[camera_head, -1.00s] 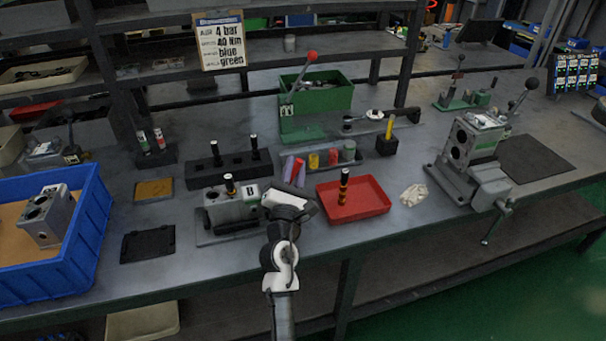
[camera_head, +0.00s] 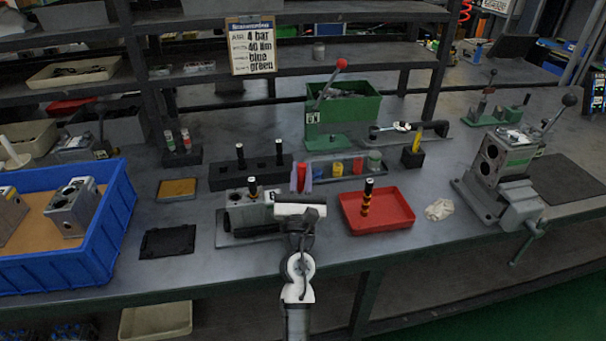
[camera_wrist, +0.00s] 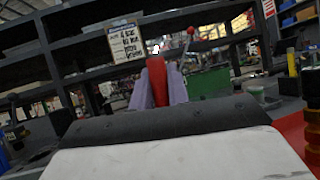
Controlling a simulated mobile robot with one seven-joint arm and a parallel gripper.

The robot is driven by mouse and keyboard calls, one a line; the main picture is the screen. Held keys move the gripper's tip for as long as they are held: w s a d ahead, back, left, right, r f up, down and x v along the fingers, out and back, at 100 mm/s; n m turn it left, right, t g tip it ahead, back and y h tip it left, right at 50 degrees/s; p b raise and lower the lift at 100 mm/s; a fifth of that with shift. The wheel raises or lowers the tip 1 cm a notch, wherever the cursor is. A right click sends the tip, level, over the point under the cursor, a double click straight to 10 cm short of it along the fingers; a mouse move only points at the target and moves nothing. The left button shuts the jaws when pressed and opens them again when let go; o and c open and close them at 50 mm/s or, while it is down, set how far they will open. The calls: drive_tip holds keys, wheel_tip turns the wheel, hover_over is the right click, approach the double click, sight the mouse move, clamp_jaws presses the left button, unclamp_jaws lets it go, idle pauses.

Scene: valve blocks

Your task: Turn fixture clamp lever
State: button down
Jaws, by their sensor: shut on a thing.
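A grey-green fixture (camera_head: 515,157) stands at the right of the bench, holding a light block with round bores. A lever with a black ball knob (camera_head: 569,100) rises from its right side, leaning right. A thin bar handle (camera_head: 527,245) hangs low at its front. My gripper (camera_head: 301,180) is over the middle of the bench, far left of the fixture. Its lilac fingers are shut on a red piece (camera_wrist: 157,82), which sits upright between them in the wrist view. The fixture does not show clearly in the wrist view.
A red tray (camera_head: 398,222) with a black-and-yellow tool lies between my gripper and the fixture. A grey block (camera_head: 238,214) is just left of my gripper. A green press (camera_head: 322,140) with a red-knobbed lever stands behind. A blue crate (camera_head: 105,240) is at left.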

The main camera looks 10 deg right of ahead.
sight(301, 181)
drive_tip(key=c, duration=1.3)
unclamp_jaws()
drive_tip(key=shift+c, duration=0.2)
drive_tip(key=b+v, duration=0.3)
drive_tip(key=v, duration=0.3)
drive_tip(key=shift+s+f, duration=0.15)
drive_tip(key=shift+f, duration=0.15)
drive_tip(key=shift+s+a, duration=0.1)
drive_tip(key=shift+s, duration=0.35)
